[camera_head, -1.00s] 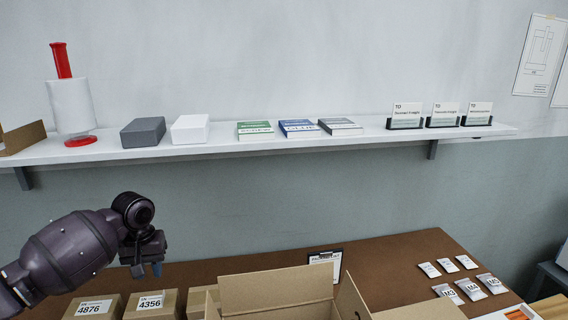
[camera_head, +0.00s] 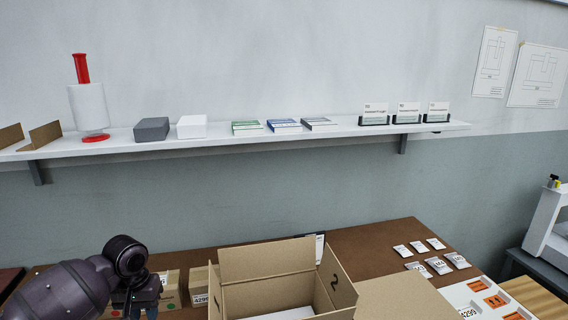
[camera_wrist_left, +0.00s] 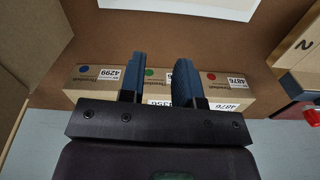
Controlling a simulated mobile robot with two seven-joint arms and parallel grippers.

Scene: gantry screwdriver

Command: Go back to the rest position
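My left gripper (camera_head: 137,302) is at the lower left of the head view, low at the bottom edge, in front of small cardboard boxes. Its two blue fingers show apart and empty in the left wrist view (camera_wrist_left: 158,72). Behind the fingers in that view is a row of small labelled cardboard boxes (camera_wrist_left: 215,88); I cannot tell whether the fingers touch them. My right gripper is in neither view.
A large open cardboard box (camera_head: 268,262) stands on the brown table (camera_head: 375,240), right of my left gripper. Small white packets (camera_head: 418,247) lie farther right. A wall shelf (camera_head: 240,138) with a red-handled roll (camera_head: 88,105), blocks and cards runs above. Space between shelf and table is clear.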

